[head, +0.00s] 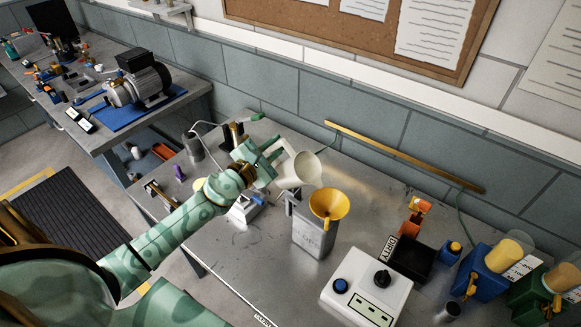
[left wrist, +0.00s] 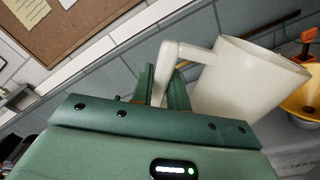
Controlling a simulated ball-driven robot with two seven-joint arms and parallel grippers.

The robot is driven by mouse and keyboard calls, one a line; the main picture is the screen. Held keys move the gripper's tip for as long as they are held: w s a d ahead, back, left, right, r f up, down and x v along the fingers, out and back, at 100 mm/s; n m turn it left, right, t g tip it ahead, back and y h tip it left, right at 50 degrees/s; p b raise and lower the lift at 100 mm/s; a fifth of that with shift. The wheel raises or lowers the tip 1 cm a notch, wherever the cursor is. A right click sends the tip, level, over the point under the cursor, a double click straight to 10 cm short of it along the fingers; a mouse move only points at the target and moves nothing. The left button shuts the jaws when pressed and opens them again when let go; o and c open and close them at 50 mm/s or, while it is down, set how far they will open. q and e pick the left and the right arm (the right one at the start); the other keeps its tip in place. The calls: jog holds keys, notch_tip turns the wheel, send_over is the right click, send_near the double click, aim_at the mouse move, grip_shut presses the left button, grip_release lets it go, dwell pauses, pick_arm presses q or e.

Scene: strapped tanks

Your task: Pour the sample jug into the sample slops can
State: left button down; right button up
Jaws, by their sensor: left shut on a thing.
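The sample jug (head: 299,172) is a cream-white jug with a handle. My left gripper (head: 270,164) is shut on its handle and holds it above the bench, tilted toward the right. The jug also shows in the left wrist view (left wrist: 245,80), its mouth facing the funnel side; its inside is not visible there. The sample slops can (head: 314,238) is a grey metal can with a yellow funnel (head: 330,204) in its top. The jug is up and to the left of the funnel, apart from it in the head view. No stream of liquid shows. My right gripper is out of view.
A white box with a blue button and black knob (head: 367,288) stands right of the can. A black block (head: 410,259) and blue container (head: 478,270) stand farther right. The metal bench (head: 370,190) is clear behind the can. A motor pump (head: 138,82) sits on another bench.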

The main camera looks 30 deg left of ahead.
aim_at(283, 139)
pick_arm(q)
jog(key=shift+d+r+m+p, duration=0.2)
jog(key=shift+r+m+p, duration=0.3)
jog(key=shift+r, duration=0.15)
jog(key=shift+r, duration=0.1)
dwell(0.4)
jog(key=shift+d+r+m+p, duration=0.3)
jog(key=shift+r+m+p, duration=0.15)
jog(key=shift+p, duration=0.35)
jog(key=shift+s+r, duration=0.1)
jog(key=shift+d+r+m+p, duration=0.4)
jog(key=shift+r+m+p, duration=0.15)
jog(key=shift+p, duration=0.4)
dwell(2.9)
jog(key=shift+d+r+m+p, duration=0.3)
jog(key=shift+r+p, duration=0.2)
jog(key=shift+p, duration=0.2)
jog(key=shift+s+d+r, duration=0.1)
jog(key=shift+d, duration=0.05)
